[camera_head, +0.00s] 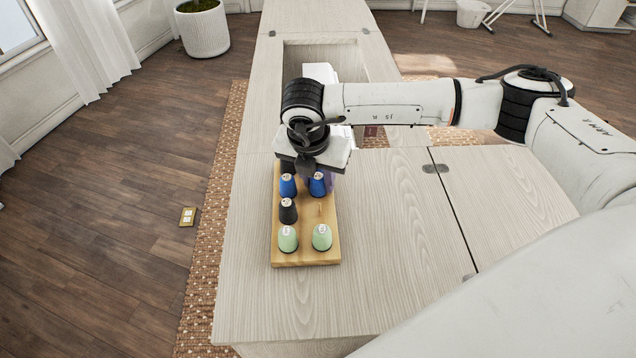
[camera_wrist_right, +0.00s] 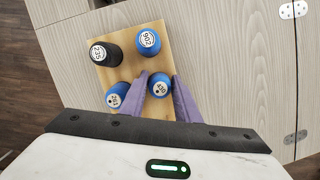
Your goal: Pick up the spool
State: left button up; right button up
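In the wrist view a blue spool labelled 500 (camera_wrist_right: 160,87) stands between the two purple fingertips of my right gripper (camera_wrist_right: 160,76). The fingers lie close along its sides; I cannot tell whether they touch it. In the head view my right gripper (camera_head: 320,178) points down over the wooden spool board (camera_head: 306,256), and a blue spool (camera_head: 318,186) shows just under it. Other spools stand near: a blue one labelled 261 (camera_wrist_right: 116,95), a blue one labelled 902 (camera_wrist_right: 150,38) and a black one labelled 235 (camera_wrist_right: 106,53). My left gripper is not in view.
The front of the board holds a black spool (camera_head: 288,212), an empty peg (camera_head: 320,209) and two mint green spools (camera_head: 288,240). The light wood cabinet top (camera_head: 390,250) is clear to the right of the board. A recess (camera_head: 350,60) opens behind my right arm.

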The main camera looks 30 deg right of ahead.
aim_at(318, 178)
jog(key=shift+r, duration=0.1)
notch_tip(318, 178, up, 10)
jog(key=shift+f+b, duration=0.1)
jog(key=shift+b, duration=0.35)
